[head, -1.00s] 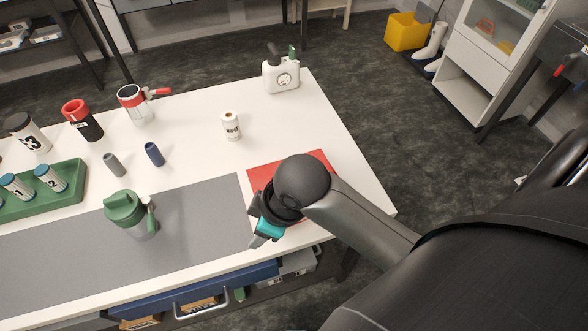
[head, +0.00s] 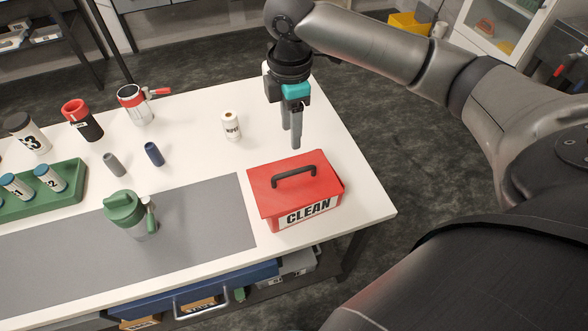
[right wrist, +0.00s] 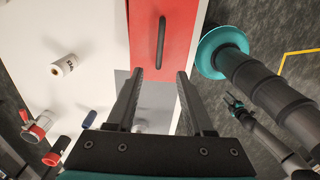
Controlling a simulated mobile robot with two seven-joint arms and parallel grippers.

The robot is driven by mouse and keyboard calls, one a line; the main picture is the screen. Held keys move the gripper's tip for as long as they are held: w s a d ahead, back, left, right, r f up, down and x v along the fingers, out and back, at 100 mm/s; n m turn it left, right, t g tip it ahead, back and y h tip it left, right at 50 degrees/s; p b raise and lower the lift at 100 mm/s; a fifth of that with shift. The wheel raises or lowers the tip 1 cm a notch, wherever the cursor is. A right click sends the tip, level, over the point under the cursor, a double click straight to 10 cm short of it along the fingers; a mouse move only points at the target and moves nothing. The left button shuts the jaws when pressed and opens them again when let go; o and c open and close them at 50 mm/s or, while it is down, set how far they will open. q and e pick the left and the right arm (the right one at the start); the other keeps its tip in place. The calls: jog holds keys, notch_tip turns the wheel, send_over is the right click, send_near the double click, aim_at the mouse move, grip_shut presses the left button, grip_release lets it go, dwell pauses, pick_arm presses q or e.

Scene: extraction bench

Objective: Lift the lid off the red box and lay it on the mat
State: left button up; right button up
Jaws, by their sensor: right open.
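The red box (head: 300,205) stands near the right end of the white table, with a label reading CLEAN on its front. Its red lid (head: 268,184) is on it, with a black arched handle (head: 295,170) on top. The lid and handle also show in the right wrist view (right wrist: 162,40). My right gripper (head: 293,140) is open and empty, above and behind the box, with its fingers pointing down and apart from the handle. The grey mat (head: 200,225) lies flat on the table left of the box. My left gripper is not in view.
A green-lidded jug (head: 125,212) stands on the mat. Left and behind are a green rack (head: 70,185) with bottles, a grey cylinder (head: 114,164), a blue cylinder (head: 154,153) and a wipes roll (head: 231,125). The mat between jug and box is clear.

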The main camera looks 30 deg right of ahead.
jog(key=b, duration=0.2)
send_near(294, 170)
jog(key=f, duration=0.5)
jog(key=shift+a+f, duration=0.2)
jog(key=shift+a, duration=0.1)
jog(key=shift+d+f+b, duration=0.15)
jog(key=shift+f+b, duration=0.15)
jog(key=shift+f, duration=1.05)
jog(key=shift+d+f+b, duration=0.1)
jog(key=shift+f+b, duration=0.2)
jog(key=shift+f, duration=1)
jog(key=shift+c, duration=0.4)
grip_shut()
